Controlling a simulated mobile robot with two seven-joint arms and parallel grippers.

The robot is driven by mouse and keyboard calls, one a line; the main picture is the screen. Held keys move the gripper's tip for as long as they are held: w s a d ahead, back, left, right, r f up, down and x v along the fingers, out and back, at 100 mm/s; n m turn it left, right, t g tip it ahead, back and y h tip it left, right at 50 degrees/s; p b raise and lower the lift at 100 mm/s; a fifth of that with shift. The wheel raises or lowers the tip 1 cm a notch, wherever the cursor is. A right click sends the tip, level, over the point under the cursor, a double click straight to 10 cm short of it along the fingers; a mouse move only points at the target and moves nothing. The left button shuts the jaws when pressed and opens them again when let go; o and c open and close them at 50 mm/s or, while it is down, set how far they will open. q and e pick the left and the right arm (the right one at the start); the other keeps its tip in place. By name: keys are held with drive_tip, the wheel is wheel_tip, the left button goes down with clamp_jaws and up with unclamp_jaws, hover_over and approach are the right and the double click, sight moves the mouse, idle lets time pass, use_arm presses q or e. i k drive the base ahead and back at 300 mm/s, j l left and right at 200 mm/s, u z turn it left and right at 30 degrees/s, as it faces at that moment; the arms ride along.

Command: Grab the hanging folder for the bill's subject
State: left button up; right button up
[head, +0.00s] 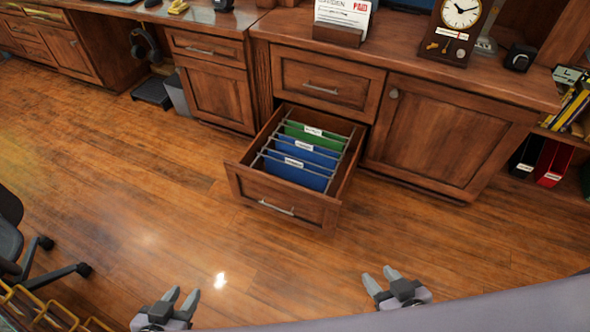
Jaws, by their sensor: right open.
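An open lower drawer (240,179) holds several hanging folders on metal rails. A green folder (299,134) hangs at the back, with a blue folder (318,157) in the middle and another blue folder (296,174) at the front. Each has a white label too small to read. A white paper with a red mark, likely the bill (343,12), stands in a wooden holder (339,34) on the counter; its dark line may read "GARDEN". My left gripper (182,294) and right gripper (379,277) are open and empty, low in view, well short of the drawer.
A clock (456,20) stands on the counter (420,62). A closed cabinet door (440,135) is right of the drawer. Red and black binders (553,163) sit on the right shelf. An office chair (35,250) is at left. The floor before the drawer is clear.

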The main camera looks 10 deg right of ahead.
sight(308, 175)
drive_tip(key=i+l, duration=0.15)
drive_tip(key=l, duration=0.25)
drive_tip(key=i+l+u, duration=0.1)
drive_tip(key=l, duration=0.25)
drive_tip(key=i+l, duration=0.2)
drive_tip(key=l, duration=0.2)
drive_tip(key=i+l+u, duration=0.1)
drive_tip(key=l, duration=0.25)
drive_tip(key=i+l, duration=0.15)
drive_tip(key=l, duration=0.25)
drive_tip(key=i+l+u, duration=0.1)
drive_tip(key=l, duration=0.3)
drive_tip(key=i+l, duration=0.1)
drive_tip(key=l, duration=0.3)
drive_tip(key=i+j+u, duration=0.1)
drive_tip(key=i, duration=0.3)
